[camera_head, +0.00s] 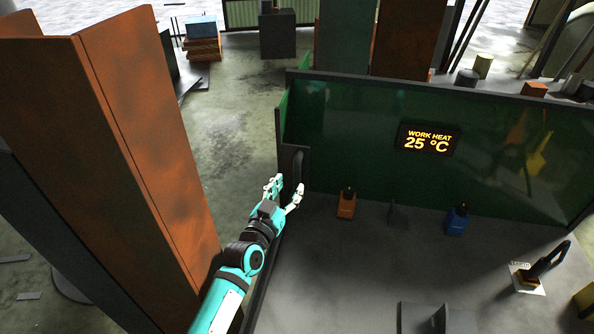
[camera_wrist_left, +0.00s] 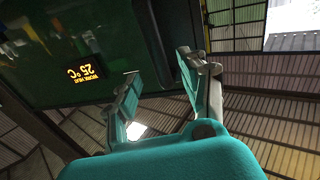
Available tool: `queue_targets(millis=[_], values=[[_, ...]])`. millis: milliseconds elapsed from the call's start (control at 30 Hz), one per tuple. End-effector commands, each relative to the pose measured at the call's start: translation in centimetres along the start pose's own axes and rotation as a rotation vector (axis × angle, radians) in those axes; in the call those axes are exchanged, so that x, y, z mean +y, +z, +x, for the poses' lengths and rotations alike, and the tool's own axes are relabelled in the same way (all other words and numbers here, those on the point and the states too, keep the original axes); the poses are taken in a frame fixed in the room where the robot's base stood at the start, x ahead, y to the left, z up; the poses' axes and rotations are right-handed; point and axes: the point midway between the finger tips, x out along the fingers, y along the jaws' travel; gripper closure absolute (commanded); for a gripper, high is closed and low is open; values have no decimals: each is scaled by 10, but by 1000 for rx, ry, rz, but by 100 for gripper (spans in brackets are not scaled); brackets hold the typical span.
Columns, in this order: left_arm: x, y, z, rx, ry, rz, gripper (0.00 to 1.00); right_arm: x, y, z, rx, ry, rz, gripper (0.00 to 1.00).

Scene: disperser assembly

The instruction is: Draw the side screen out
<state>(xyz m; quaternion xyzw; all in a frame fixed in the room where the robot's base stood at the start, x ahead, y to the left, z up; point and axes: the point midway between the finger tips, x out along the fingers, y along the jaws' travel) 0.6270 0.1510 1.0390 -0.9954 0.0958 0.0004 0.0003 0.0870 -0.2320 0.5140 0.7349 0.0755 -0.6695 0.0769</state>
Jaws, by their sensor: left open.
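The side screen (camera_head: 284,108) shows as a narrow green strip with a dark frame at the left end of the workbench, beside the large green back screen (camera_head: 350,130). A dark upright piece (camera_head: 293,163) stands at its near end; I cannot tell if it is the screen's handle. My left gripper (camera_head: 285,188) is open and empty, just below and in front of this dark piece. In the left wrist view the open fingers (camera_wrist_left: 165,78) point toward a dark frame edge (camera_wrist_left: 155,45). Contact cannot be told. My right gripper is not in view.
The grey bench top (camera_head: 370,255) holds an orange bottle (camera_head: 346,205), a blue bottle (camera_head: 456,220) and a black tool (camera_head: 545,263) at the right. A sign reading 25 °C (camera_head: 427,141) is on the back screen. A tall rusty column (camera_head: 120,150) stands close left of my arm.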

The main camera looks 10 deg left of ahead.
Motion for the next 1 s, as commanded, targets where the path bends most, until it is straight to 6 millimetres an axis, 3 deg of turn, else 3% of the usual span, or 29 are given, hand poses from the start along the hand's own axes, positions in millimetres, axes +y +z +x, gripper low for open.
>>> queue_targets(millis=[100,300,767,1000], values=[[1,-2,25,1,1,-1,56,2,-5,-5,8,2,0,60],[0,-1,51,0,1,0,56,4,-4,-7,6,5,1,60],[0,0,61,0,1,-1,56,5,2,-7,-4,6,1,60],[0,0,61,0,0,-1,88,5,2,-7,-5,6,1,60]])
